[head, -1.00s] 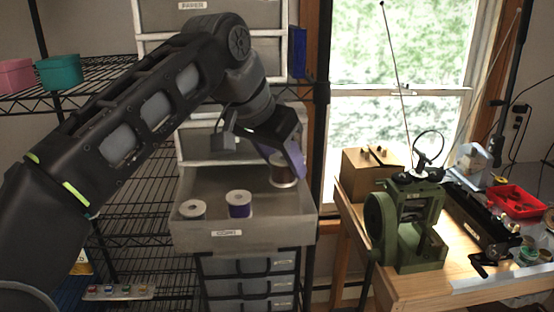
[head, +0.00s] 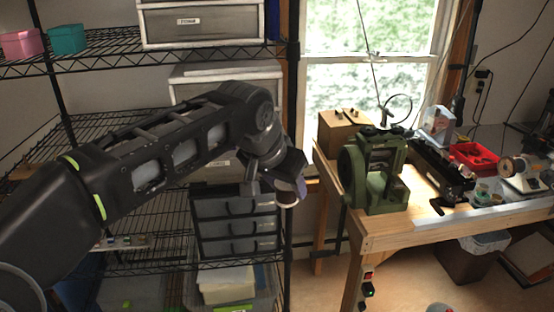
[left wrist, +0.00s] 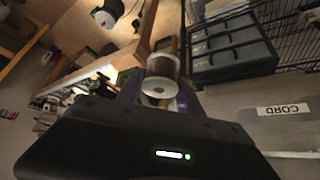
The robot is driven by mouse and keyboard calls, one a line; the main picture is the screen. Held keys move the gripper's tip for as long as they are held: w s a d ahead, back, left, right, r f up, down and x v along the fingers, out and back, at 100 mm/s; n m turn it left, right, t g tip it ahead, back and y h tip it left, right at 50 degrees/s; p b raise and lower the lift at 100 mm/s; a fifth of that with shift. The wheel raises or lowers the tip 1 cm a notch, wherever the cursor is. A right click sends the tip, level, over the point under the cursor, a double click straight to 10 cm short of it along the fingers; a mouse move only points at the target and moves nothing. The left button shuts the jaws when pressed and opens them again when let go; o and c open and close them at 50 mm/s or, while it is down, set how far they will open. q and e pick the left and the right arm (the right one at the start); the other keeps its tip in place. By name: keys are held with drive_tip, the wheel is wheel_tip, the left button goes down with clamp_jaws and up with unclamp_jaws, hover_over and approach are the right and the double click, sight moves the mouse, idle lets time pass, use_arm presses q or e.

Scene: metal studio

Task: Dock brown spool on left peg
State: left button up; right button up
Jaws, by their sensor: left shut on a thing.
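The brown spool (left wrist: 161,68) has pale ends and is held between the fingers of my left gripper (left wrist: 160,90) in the left wrist view. In the head view my left gripper (head: 290,188) points down in front of the shelving, left of the bench. Only a small pale part of the spool (head: 287,199) shows there. A wooden block (head: 342,124) with two short dark pegs on top, the left peg (head: 338,112) among them, stands on the bench by the window. The spool is apart from the block. My right gripper is not in view.
A green machine (head: 374,180) stands on the wooden bench (head: 420,222) just right of the block. A red tray (head: 474,158) lies further right. A drawer front labelled CORD (left wrist: 283,109) shows in the left wrist view. Wire shelving (head: 140,265) stands behind my left arm.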

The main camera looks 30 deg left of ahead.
use_arm(q)
drive_tip(key=w+d+f+b, duration=0.1)
drive_tip(key=d+f+b, duration=0.1)
drive_tip(key=f, duration=1)
drive_tip(key=w+d+f+b, duration=0.2)
drive_tip(key=d+f, duration=0.1)
drive_tip(key=f, duration=1)
drive_tip(key=shift+w+d+n, duration=0.15)
drive_tip(key=shift+d+n, duration=0.25)
drive_tip(key=shift+a, duration=0.1)
